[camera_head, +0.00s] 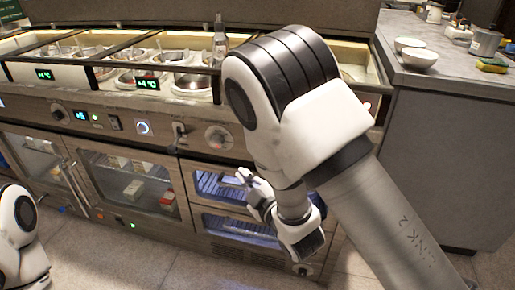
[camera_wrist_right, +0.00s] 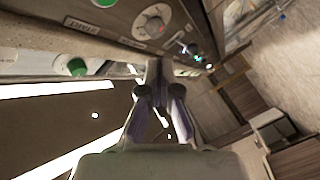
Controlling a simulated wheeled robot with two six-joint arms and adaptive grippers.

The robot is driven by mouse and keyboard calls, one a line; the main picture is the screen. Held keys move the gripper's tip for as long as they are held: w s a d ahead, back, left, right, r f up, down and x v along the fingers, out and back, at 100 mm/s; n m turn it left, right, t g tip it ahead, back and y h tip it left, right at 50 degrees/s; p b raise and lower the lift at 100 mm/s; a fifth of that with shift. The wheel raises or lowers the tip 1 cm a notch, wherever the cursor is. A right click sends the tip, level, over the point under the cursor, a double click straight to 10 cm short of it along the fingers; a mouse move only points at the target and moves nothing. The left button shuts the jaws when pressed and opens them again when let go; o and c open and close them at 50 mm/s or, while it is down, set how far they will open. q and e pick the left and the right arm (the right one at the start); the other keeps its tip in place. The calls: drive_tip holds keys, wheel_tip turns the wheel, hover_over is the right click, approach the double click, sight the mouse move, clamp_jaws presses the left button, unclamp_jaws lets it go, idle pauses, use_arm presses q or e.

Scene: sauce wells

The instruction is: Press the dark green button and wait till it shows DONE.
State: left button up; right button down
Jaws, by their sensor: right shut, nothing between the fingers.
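In the right wrist view a dark green button (camera_wrist_right: 77,67) sits on a light panel at the left. In the head view my right gripper (camera_head: 243,176) is in front of the counter's lower glass drawers. I cannot make out the dark green button there. No DONE text is legible. Only part of my left arm shows, without its gripper.
The steel counter (camera_head: 60,105) holds several sauce wells (camera_head: 193,83) and green +4°C displays (camera_head: 146,84). A dial (camera_head: 218,137) and a blue-ringed button (camera_head: 143,127) are on its front. Bowls (camera_head: 419,57) and a sponge (camera_head: 491,65) stand on the right worktop.

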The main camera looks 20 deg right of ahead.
drive_tip(key=w+d, duration=0.4)
drive_tip(key=w, duration=0.3)
drive_tip(key=shift+d, duration=0.4)
drive_tip(key=shift+w, duration=0.1)
idle(1.0)
drive_tip(key=shift+w+d, duration=0.25)
drive_tip(key=shift+w+d, duration=0.2)
drive_tip(key=shift+w, duration=0.15)
idle(0.7)
drive_tip(key=shift+s, duration=0.1)
drive_tip(key=shift+s+a, duration=0.45)
drive_tip(key=shift+s, duration=0.2)
drive_tip(key=s+a, duration=0.1)
drive_tip(key=s, duration=0.1)
drive_tip(key=s+a, duration=0.1)
drive_tip(key=s, duration=0.1)
drive_tip(key=shift+a, duration=0.4)
